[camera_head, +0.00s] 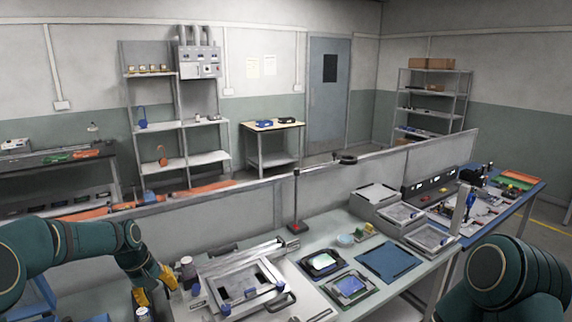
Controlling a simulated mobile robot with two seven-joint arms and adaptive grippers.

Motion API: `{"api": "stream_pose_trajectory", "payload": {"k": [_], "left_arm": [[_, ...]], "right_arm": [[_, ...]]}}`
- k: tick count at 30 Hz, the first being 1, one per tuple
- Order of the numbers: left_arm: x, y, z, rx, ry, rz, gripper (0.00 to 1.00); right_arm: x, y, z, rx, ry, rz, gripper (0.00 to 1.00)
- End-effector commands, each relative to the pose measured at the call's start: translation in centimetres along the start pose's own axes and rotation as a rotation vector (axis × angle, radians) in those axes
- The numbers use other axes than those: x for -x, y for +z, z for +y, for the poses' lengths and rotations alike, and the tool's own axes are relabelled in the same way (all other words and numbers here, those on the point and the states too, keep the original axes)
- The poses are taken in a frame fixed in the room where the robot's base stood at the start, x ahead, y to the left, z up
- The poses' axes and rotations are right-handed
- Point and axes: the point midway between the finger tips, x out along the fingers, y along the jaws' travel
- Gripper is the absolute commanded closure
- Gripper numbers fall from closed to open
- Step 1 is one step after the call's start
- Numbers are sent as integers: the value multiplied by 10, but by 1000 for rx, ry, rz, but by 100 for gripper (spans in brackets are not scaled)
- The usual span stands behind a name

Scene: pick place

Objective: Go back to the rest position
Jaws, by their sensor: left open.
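My left arm comes in from the left, and its dark green wrist points down to the left gripper (155,287). The gripper has yellow fingers that stand apart, with nothing seen between them. It is at the left end of the workbench, beside a silver frame fixture (238,284). A small dark-capped jar (187,268) stands just right of the fingers, and a white-topped can (142,313) shows below them. My right arm shows at the bottom right as dark green rounded links. Its gripper is out of the picture.
The bench holds a phone-like device (321,263), a second device (349,286), a blue mat (388,261) and grey trays (403,213). A thin post with a red base (294,227) stands at the back edge. A low grey partition (235,232) runs behind the bench.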

Motion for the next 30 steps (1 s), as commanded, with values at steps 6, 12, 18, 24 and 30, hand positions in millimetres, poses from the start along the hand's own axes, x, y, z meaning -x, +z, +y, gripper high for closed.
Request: {"api": "stream_pose_trajectory", "payload": {"k": [6, 12, 18, 24, 30], "left_arm": [[-95, 76, 25, -141, 69, -34, 48], [-170, 183, 29, -271, 132, -45, 48], [-198, 263, 14, -351, 150, -36, 48], [-203, 324, -6, -415, 146, -27, 48], [-232, 336, -18, -431, 141, -19, 48]], "right_arm": [[0, 0, 0, 0, 0, 1, 100], [0, 0, 0, 0, 0, 0, 100], [0, 0, 0, 0, 0, 1, 100], [0, 0, 0, 0, 0, 0, 100], [-28, 6, 10, 1, 3, -6, 100]]}}
